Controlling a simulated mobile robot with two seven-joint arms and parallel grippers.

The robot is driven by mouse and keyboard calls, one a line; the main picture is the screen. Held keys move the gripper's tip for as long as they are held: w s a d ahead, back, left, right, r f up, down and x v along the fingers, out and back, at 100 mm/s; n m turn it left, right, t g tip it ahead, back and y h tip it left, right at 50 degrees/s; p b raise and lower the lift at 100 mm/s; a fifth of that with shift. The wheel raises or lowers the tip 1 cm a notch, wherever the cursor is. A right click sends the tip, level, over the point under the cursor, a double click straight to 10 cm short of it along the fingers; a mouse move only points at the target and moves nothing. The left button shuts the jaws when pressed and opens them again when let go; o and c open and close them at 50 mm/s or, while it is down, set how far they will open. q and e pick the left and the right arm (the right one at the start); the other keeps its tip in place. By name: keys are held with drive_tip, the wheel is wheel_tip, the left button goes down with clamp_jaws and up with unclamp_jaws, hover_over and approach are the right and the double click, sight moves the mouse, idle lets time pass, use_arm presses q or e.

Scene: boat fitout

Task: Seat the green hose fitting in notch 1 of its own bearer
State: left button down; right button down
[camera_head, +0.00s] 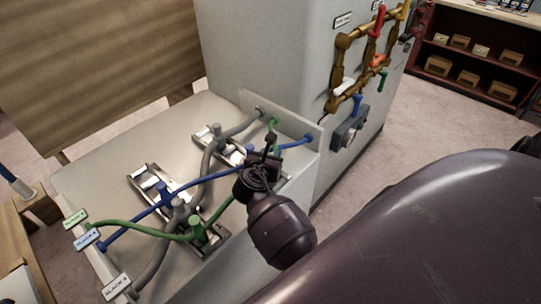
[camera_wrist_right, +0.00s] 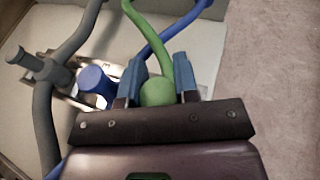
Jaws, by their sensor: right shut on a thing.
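My right gripper (camera_head: 262,160) is over the far bearer (camera_head: 204,137), a metal rail on the pale bench. In the right wrist view its blue-tipped fingers (camera_wrist_right: 158,85) are shut on a green hose fitting (camera_wrist_right: 157,93), with the green hose (camera_wrist_right: 150,40) running up from it. The fingers hide most of this fitting in the head view. Whether it is in or above a notch cannot be told. Another green fitting (camera_head: 195,222) stands at the near end of the near bearer (camera_head: 143,176). My left gripper is not in view.
A blue fitting (camera_wrist_right: 95,82) and a grey fitting (camera_wrist_right: 40,66) are left of the held one in the wrist view. Grey, blue and green hoses cross the bench (camera_head: 110,150). A low back panel (camera_head: 305,132) and a grey cabinet (camera_head: 265,50) with coloured valves stand behind.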

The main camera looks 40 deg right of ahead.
drive_tip(key=shift+f, duration=0.55)
idle(0.4)
drive_tip(key=c, duration=0.8)
unclamp_jaws()
drive_tip(key=v, duration=1)
drive_tip(key=shift+s+a+r, duration=0.15)
drive_tip(key=shift+s+a, duration=0.1)
drive_tip(key=shift+a, duration=0.05)
